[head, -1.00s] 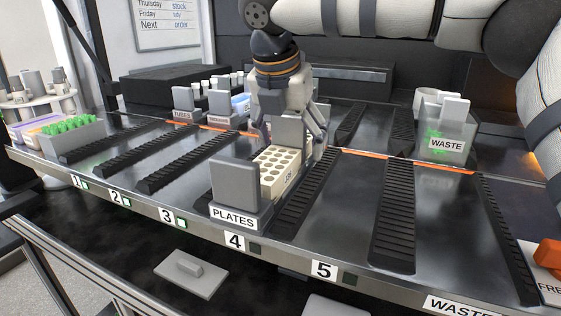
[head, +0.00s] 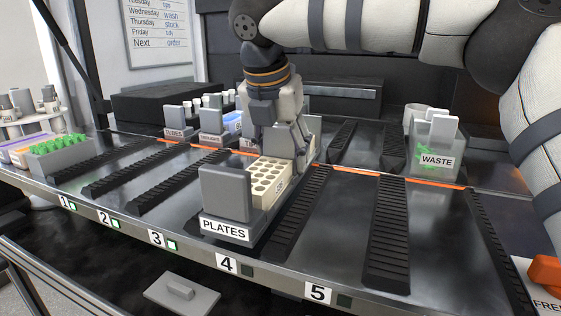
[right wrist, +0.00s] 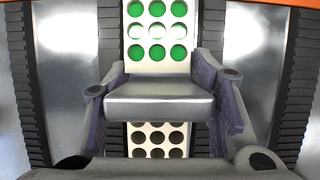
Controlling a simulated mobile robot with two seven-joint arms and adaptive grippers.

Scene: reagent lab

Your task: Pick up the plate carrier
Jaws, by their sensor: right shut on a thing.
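The plate carrier (head: 227,192) is a grey holder with a tall front block and a PLATES label, above the deck near slot 4. A cream plate with round wells (head: 268,176) sits in it behind the block. My right gripper (head: 290,150) points down and is shut on the carrier's grey middle handle. In the right wrist view the two fingers stand at either side of the handle (right wrist: 160,102). A plate with green wells (right wrist: 157,35) lies beyond the handle, and one with dark wells shows below it. My left gripper is not in view.
Black ribbed rails (head: 388,235) run along the metal deck. A WASTE bin (head: 433,145) stands at the back right. TUBES (head: 174,121) and other labelled carriers stand behind to the left. A green-capped rack (head: 60,160) is at the far left.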

